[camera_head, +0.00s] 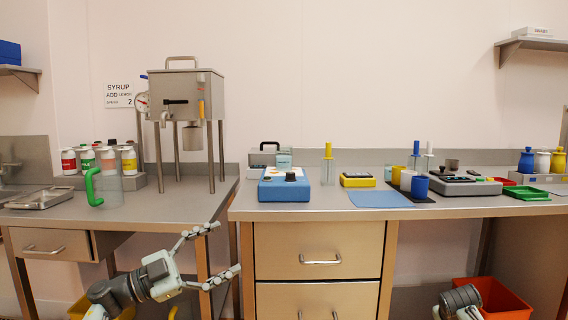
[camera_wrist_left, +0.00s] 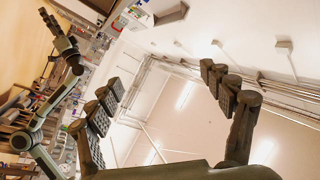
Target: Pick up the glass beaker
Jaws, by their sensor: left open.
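A clear jug-like vessel with a green handle (camera_head: 109,189) stands upright on the left counter. A small pale, see-through beaker-like vessel (camera_head: 284,159) stands behind the blue device; its lower part is hidden. I cannot tell for sure which is the glass beaker. My left gripper (camera_head: 226,248) is open and empty, in front of and below the counter edge, with its fingers pointing right. The left wrist view shows its spread fingers (camera_wrist_left: 165,85) with only wall and ceiling between them. Part of my right arm shows at the bottom right of the head view; its fingers cannot be made out.
A steel hopper on legs (camera_head: 187,95) stands on the left counter, beside several capped bottles (camera_head: 108,160). The blue device (camera_head: 284,186), a blue mat (camera_head: 380,199) and a scale (camera_head: 460,185) occupy the right counter. Drawers (camera_head: 318,262) lie below. A red bin (camera_head: 505,300) stands at lower right.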

